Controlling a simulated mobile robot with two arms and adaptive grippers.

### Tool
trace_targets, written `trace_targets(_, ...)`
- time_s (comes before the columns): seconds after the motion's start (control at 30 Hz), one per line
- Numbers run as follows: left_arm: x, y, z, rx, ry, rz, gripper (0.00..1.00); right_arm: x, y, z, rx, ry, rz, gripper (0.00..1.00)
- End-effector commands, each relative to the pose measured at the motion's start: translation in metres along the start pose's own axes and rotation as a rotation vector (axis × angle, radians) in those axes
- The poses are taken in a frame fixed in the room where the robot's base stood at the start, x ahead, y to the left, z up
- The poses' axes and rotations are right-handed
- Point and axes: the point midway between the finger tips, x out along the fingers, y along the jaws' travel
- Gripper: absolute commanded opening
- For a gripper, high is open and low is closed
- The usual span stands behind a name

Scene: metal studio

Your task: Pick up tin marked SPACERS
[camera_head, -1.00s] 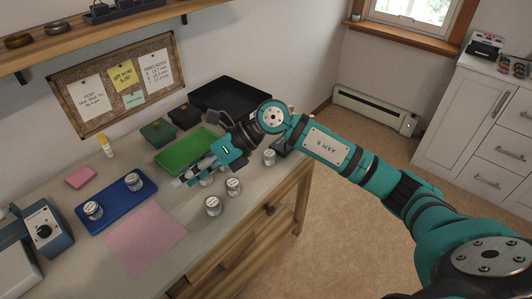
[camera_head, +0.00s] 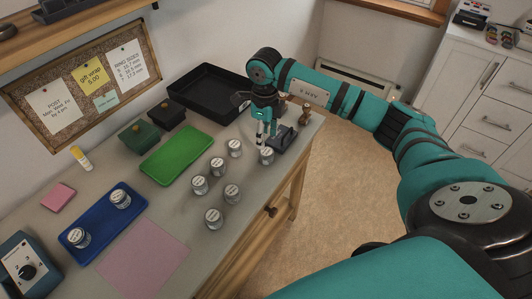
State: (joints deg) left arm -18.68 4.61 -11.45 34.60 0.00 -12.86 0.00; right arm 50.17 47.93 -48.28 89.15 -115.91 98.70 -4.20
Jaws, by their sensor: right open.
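Several small silver tins with white lids stand on the grey worktop; their lid lettering is too small to read, so I cannot tell which is marked SPACERS. One tin (camera_head: 266,156) stands at the right, just below my right gripper (camera_head: 266,140). My right gripper points down and is open and empty, its fingers close above or beside that tin; contact cannot be made out. Other tins stand to its left, such as one tin (camera_head: 234,149) and another tin (camera_head: 213,219) nearer the front. My left gripper is not in view.
A dark stand (camera_head: 283,141) sits right beside the gripper. A green tray (camera_head: 176,156), a black tray (camera_head: 206,92) and dark boxes lie behind. A blue tray (camera_head: 98,223) at left holds two tins. A pink sheet (camera_head: 143,262) lies in front.

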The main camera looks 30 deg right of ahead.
Motion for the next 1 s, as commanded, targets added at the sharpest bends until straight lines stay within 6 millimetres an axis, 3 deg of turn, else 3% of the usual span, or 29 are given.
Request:
trace_targets(0.2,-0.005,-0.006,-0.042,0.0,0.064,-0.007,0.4,0.022,0.0,0.0,0.001,0.0,0.001,0.47)
trace_targets(0.3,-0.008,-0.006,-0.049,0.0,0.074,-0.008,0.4,0.028,0.001,0.0,0.001,0.0,0.002,0.47)
trace_targets(0.6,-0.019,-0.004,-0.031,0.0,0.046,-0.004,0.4,0.069,0.002,-0.002,0.001,0.0,0.002,0.47)
trace_targets(0.9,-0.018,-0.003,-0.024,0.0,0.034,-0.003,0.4,0.075,0.002,-0.002,0.0,-0.002,0.0,0.47)
trace_targets(1.0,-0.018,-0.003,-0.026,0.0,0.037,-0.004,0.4,0.075,0.002,-0.002,0.0,-0.002,0.0,0.33)
